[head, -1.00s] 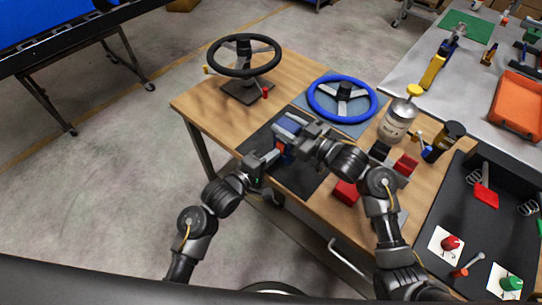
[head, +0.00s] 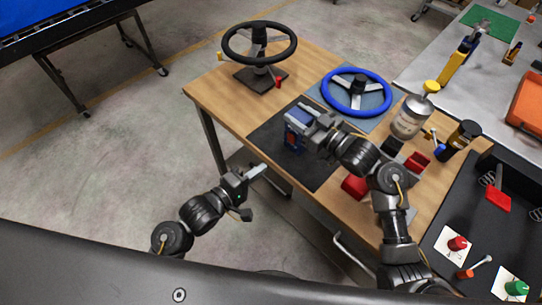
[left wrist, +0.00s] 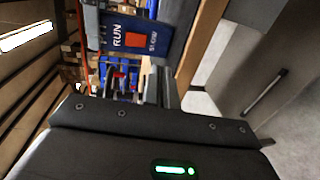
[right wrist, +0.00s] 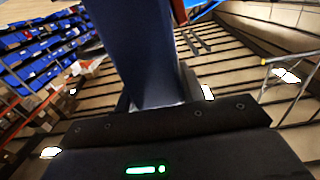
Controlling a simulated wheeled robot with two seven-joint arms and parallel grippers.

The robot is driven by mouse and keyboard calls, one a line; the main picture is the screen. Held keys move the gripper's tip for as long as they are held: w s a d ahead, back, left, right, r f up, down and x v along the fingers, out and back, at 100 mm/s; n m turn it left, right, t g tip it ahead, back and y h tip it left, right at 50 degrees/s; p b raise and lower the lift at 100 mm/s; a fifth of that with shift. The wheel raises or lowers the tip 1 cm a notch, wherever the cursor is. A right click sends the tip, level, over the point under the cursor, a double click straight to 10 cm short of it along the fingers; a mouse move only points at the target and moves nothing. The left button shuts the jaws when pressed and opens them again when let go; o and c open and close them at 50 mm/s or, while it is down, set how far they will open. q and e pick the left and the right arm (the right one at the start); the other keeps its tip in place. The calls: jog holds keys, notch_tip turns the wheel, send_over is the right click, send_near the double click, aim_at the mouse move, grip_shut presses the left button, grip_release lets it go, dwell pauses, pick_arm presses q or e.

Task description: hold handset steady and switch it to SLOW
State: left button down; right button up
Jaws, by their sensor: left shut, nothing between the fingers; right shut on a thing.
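The blue handset (head: 291,139) is above the black mat, near the table's front edge. Its face shows in the left wrist view (left wrist: 163,38), with a red switch (left wrist: 134,46) between the words RUN and SLOW. Which way the switch is set I cannot tell. My right gripper (head: 312,120) is shut on the handset, whose blue body fills the middle of the right wrist view (right wrist: 135,45). My left gripper (head: 262,170) is shut and empty, below and left of the handset, apart from it, off the table's front edge.
On the wooden table (head: 218,95) stand a black steering wheel (head: 240,57) and a blue one (head: 334,102). A silver canister (head: 407,120) and red blocks (head: 353,187) are close to my right arm. The floor left of the table is clear.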

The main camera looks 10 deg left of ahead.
pick_arm(q)
jog(key=s+a, duration=0.2)
jog(key=shift+s+f, duration=0.3)
jog(key=shift+s, duration=0.05)
pick_arm(e)
jog(key=o, duration=1.2)
